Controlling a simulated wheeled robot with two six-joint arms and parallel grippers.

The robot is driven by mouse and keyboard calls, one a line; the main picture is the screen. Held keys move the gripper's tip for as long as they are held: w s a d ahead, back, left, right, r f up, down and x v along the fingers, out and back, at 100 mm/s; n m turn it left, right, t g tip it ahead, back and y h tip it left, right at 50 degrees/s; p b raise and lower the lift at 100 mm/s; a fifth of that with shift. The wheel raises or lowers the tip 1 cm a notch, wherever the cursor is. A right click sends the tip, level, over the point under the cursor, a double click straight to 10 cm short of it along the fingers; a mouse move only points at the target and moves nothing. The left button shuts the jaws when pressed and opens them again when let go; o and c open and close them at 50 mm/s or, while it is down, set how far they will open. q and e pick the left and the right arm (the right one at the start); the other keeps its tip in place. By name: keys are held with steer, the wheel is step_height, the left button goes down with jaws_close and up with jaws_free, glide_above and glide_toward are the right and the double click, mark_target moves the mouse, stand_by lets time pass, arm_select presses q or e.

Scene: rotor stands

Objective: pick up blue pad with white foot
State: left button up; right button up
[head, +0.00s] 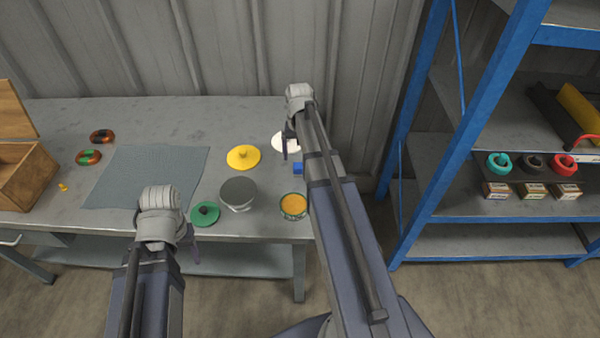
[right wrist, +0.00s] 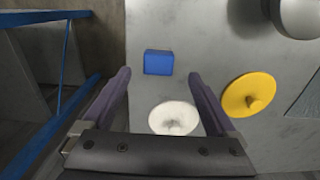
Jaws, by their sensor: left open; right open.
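A small blue pad (head: 298,168) lies on the grey table near its right edge. The right wrist view shows it as a flat blue block (right wrist: 158,62) just beyond the fingertips. A round white foot (head: 285,141) lies behind the pad, partly hidden by my right arm. In the right wrist view the white foot (right wrist: 173,118) is a disc with a small centre knob, between my fingers and apart from the pad. My right gripper (head: 286,148) is open and empty above them. My left gripper (head: 160,205) is over the table's front; its fingers are mostly hidden.
A yellow knobbed disc (head: 243,157), a grey-topped round container (head: 238,194), a green knobbed disc (head: 205,213) and an orange-filled tin (head: 293,206) stand nearby. A blue-grey mat (head: 145,175) lies left. A blue-framed shelf (head: 430,150) rises right of the table.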

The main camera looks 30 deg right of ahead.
mark_target(300, 165)
steer(key=shift+d+f+b, duration=0.15)
steer(key=shift+f+b, duration=2.95)
steer(key=shift+f, duration=0.4)
steer(key=shift+r, duration=0.1)
steer(key=c, duration=1.4)
steer(key=shift+r, duration=0.1)
steer(key=shift+c, duration=0.2)
step_height(300, 165, up, 10)
steer(key=p, duration=1)
